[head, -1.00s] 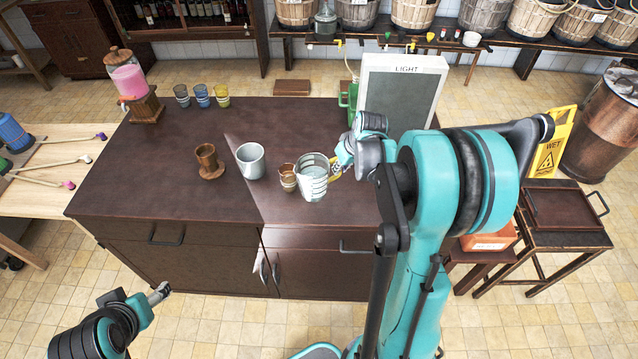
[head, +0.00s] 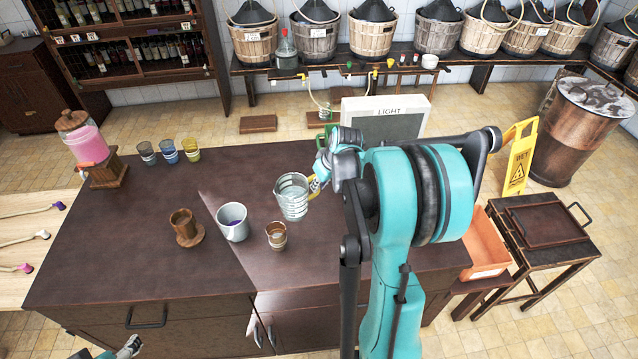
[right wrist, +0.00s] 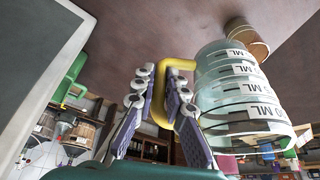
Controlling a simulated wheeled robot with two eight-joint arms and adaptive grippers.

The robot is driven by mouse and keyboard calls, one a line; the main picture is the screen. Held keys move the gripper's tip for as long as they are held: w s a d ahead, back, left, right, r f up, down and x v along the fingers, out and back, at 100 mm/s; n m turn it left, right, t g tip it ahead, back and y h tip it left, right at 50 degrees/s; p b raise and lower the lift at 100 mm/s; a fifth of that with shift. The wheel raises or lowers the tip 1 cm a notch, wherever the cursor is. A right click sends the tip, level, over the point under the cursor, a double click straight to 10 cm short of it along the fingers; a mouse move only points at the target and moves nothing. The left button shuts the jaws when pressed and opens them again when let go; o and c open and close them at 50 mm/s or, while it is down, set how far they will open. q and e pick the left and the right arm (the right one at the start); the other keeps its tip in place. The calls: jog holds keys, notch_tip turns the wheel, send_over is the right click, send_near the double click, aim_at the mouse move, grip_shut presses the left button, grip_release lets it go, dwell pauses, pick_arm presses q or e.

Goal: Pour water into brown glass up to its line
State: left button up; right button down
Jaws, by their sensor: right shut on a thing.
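The brown glass (head: 277,236) stands upright on the dark table, with a pale band around it. Its fill level is too small to read. A clear measuring jug (head: 292,197) with white marks and a yellow handle is behind and slightly right of the glass, apart from it. My right gripper (head: 317,184) is shut on the jug's handle. In the right wrist view, the gripper's fingers (right wrist: 160,92) are around the yellow handle, and the jug (right wrist: 238,92) is to their right. My left gripper (head: 132,344) barely shows at the bottom edge; its fingers are unclear.
A white-grey cup (head: 232,222) and a wooden cup on a base (head: 185,228) stand left of the glass. Blue-grey, blue and yellow glasses (head: 169,151) and a pink-filled dispenser (head: 88,140) stand farther left. A LIGHT panel (head: 385,120) is behind the jug.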

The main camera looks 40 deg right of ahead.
notch_tip(320, 180, down, 3)
jog(key=shift+w+r+b, duration=0.15)
jog(key=shift+b, duration=0.6)
jog(key=shift+d+r+h+p, duration=0.2)
jog(key=shift+r+h+p, duration=0.4)
jog(key=shift+r+p, duration=0.5)
jog(key=shift+r+h, duration=0.4)
jog(key=shift+r, duration=0.05)
jog(key=f+n+h+b, duration=0.1)
jog(key=f+h+b, duration=0.1)
jog(key=shift+h, duration=0.4)
jog(key=shift+a+n+h+b, duration=0.25)
jog(key=shift+h+b, duration=0.35)
jog(key=shift+h, duration=0.4)
jog(key=shift+a+r+n+h, duration=0.25)
jog(key=shift+a+r+h, duration=0.1)
jog(key=shift+r+h, duration=0.35)
jog(key=shift+d, duration=0.15)
